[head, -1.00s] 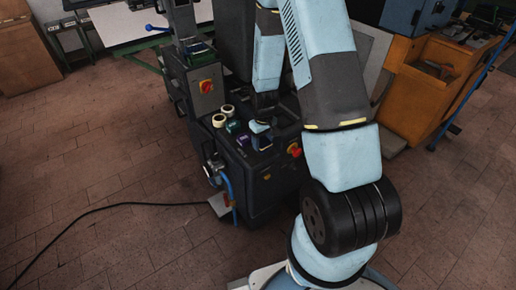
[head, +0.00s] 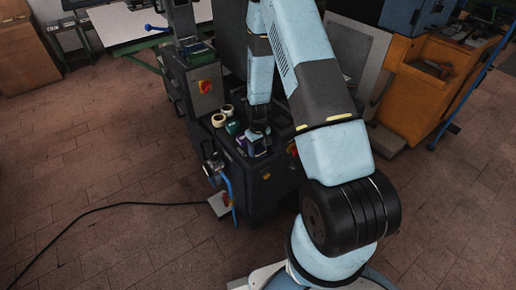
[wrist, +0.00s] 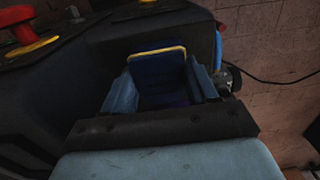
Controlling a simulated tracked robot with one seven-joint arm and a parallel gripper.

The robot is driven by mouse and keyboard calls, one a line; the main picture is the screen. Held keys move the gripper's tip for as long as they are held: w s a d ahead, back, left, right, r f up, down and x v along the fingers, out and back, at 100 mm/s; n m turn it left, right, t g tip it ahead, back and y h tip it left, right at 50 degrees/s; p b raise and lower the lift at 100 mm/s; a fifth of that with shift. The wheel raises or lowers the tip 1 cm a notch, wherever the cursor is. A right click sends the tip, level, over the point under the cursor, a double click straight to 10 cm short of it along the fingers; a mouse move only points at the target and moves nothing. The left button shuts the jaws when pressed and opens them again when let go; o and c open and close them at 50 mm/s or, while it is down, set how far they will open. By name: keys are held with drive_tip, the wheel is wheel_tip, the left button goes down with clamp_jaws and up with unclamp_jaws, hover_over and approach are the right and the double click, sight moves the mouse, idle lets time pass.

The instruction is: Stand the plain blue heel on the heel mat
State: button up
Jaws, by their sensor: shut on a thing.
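My gripper (head: 258,146) is low over the black press top (head: 272,150). In the wrist view, the gripper (wrist: 162,92) is shut on a dark blue heel (wrist: 162,82) with a yellow far edge; a light blue finger stands on each side of it. In the head view the held heel is small and mostly hidden by the gripper, so I cannot tell whether it touches the surface below. I cannot clearly make out the heel mat in either view.
Two cream round things (head: 222,116) and a small green-and-purple thing (head: 233,128) stand left of the gripper on the press. A blue hose (head: 228,187) hangs at the press's front.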

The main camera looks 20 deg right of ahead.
drive_tip(key=o, duration=1.4)
drive_tip(key=shift+o, duration=0.2)
drive_tip(key=shift+r, duration=0.1)
drive_tip(key=s+r+m+t, duration=0.1)
drive_tip(key=s+r, duration=0.2)
drive_tip(key=r, duration=1)
drive_tip(key=s+r+t, duration=0.1)
drive_tip(key=s+r, duration=0.1)
drive_tip(key=r, duration=1.1)
drive_tip(key=s+r+m+t, duration=0.1)
drive_tip(key=s+r, duration=0.2)
drive_tip(key=r, duration=1)
drive_tip(key=s+r+t, duration=0.1)
drive_tip(key=s+r, duration=0.5)
drive_tip(key=s, duration=0.3)
drive_tip(key=s+r+m+t, duration=0.1)
drive_tip(key=s+r, duration=0.6)
drive_tip(key=s, duration=0.3)
drive_tip(key=shift+s+r+m+t, duration=0.3)
drive_tip(key=shift+t, duration=0.1)
drive_tip(key=shift+d, duration=0.1)
